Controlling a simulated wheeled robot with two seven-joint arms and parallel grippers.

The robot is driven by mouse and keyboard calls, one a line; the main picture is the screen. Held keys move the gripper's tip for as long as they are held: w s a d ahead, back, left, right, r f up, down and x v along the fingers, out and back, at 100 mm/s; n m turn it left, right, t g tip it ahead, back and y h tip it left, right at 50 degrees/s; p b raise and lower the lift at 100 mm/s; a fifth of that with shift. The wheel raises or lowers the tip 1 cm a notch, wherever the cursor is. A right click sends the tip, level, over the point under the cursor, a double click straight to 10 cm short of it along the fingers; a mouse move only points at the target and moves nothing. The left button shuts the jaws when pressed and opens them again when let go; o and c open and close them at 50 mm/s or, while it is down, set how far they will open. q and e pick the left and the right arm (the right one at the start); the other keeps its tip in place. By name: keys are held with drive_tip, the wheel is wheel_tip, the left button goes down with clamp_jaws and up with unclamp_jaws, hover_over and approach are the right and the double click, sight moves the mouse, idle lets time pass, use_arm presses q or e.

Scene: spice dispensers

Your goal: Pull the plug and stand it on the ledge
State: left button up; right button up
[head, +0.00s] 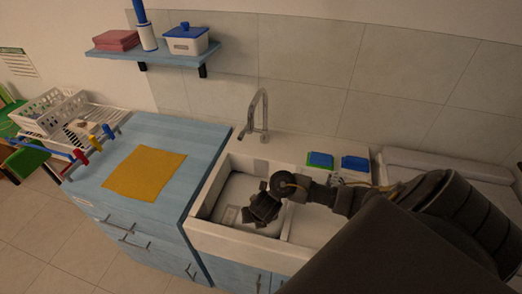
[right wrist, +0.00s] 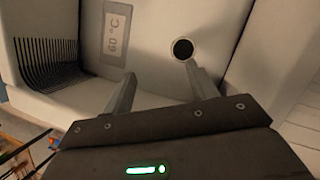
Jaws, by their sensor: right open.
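The white sink (head: 213,237) has two basins, and my right gripper (head: 257,216) reaches down into the left one. In the right wrist view my right gripper (right wrist: 160,69) is open, with nothing between its fingers. A black round disc with a pale rim (right wrist: 183,49), on the basin floor, shows just beyond the tip of the right-hand finger. I cannot tell whether it is the plug or the open drain. The gripper hides it in the head view. The ledge is perhaps the counter strip behind the basins (head: 275,147). My left gripper is not in view.
A tall faucet (head: 262,115) stands behind the basins. Blue and green sponges (head: 320,160) lie on the back counter. A "60 °C" panel (right wrist: 116,30) and dark slats (right wrist: 45,65) are in the basin. A yellow cloth (head: 145,173) lies on the blue cabinet to the left.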

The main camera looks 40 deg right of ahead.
drive_tip(key=shift+h, duration=0.6)
drive_tip(key=d+f+b, duration=0.1)
drive_tip(key=f+b, duration=0.1)
drive_tip(key=f, duration=0.1)
drive_tip(key=w+d+f+b, duration=0.1)
drive_tip(key=f+b, duration=0.1)
drive_tip(key=f, duration=0.1)
drive_tip(key=d+f+b, duration=0.2)
drive_tip(key=f, duration=0.2)
drive_tip(key=shift+w+b, duration=0.15)
drive_tip(key=shift+b, duration=0.2)
drive_tip(key=shift+w+d+f, duration=0.15)
drive_tip(key=shift+f, duration=0.2)
